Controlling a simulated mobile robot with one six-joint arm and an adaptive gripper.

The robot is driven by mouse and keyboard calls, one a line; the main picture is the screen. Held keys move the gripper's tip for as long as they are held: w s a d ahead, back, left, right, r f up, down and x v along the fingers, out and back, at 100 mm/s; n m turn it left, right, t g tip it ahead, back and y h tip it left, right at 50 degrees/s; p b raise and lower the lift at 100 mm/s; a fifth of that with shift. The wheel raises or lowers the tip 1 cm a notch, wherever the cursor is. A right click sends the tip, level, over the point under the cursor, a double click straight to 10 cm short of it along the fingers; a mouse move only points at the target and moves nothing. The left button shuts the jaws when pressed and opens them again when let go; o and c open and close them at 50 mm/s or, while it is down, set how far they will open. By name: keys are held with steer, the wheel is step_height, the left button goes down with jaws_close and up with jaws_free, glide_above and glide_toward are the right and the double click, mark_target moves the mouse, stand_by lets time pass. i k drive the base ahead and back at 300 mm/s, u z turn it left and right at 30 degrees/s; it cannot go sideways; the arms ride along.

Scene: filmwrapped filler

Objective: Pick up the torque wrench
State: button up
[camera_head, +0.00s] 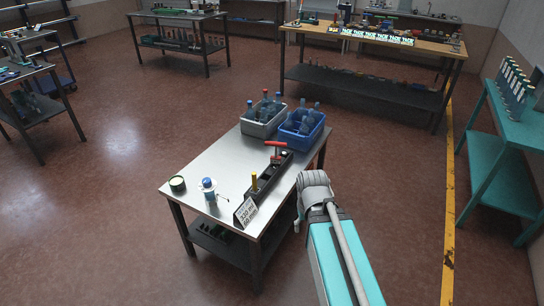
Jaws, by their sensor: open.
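A long black holder (268,176) stands on the steel table (213,158), near its right edge. A tool with a red T-shaped handle (276,144) stands upright at its far end, and a yellow-handled tool (254,183) at its near end. I cannot tell for sure which of these is the torque wrench. My arm reaches up from the bottom right. What looks like the end of my gripper (298,222) hangs beside the table's right edge, apart from the tools. It is small and partly hidden, and nothing shows held in it.
A grey crate (246,128) and a blue crate (288,136) with bottles stand at the table's back. A round tin (177,184), a blue-topped dispenser (209,188) and a white sign (245,212) stand in front. A teal bench (507,133) is at right. The floor around is clear.

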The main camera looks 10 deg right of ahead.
mark_target(277, 160)
steer(key=u, duration=0.1)
steer(key=i, duration=1)
steer(key=z, duration=0.05)
